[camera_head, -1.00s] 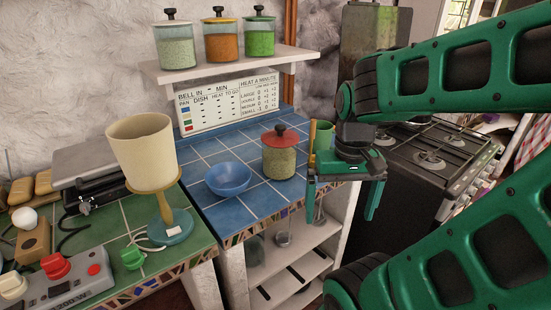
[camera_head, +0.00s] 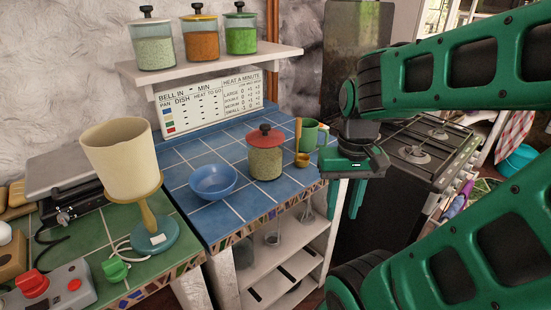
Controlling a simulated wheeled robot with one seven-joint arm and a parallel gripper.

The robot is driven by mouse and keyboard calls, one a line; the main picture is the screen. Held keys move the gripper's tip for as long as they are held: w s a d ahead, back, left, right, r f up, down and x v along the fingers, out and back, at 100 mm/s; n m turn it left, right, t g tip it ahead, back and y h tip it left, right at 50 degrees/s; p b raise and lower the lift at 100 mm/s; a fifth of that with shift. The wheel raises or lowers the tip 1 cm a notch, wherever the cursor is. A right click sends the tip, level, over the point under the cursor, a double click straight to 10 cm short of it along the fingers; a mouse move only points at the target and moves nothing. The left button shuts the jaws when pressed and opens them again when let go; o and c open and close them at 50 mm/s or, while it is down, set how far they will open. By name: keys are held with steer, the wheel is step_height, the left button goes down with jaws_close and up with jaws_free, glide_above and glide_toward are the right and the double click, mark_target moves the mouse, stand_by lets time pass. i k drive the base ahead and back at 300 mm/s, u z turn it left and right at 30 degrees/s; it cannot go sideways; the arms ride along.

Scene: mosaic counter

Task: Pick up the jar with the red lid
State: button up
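The jar with the red lid (camera_head: 265,157) stands upright on the blue tiled counter (camera_head: 205,222), with greenish contents showing through its glass. My gripper (camera_head: 343,198) hangs to the right of the jar, at the counter's right end, apart from it. Its fingers point down, and they look spread with nothing between them. One finger is partly hidden at this angle.
A blue bowl (camera_head: 213,181) stands left of the jar. A green mug (camera_head: 309,134) and a small wooden-handled tool (camera_head: 301,158) are behind it to the right. Three jars sit on the shelf (camera_head: 205,68) above. A lamp (camera_head: 122,155) stands at left; a stove (camera_head: 400,165) is at right.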

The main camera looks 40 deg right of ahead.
mark_target(264, 164)
steer(key=z, duration=2.55)
steer(key=k, duration=1.8)
steer(key=u, duration=0.5)
steer(key=i, duration=1.05)
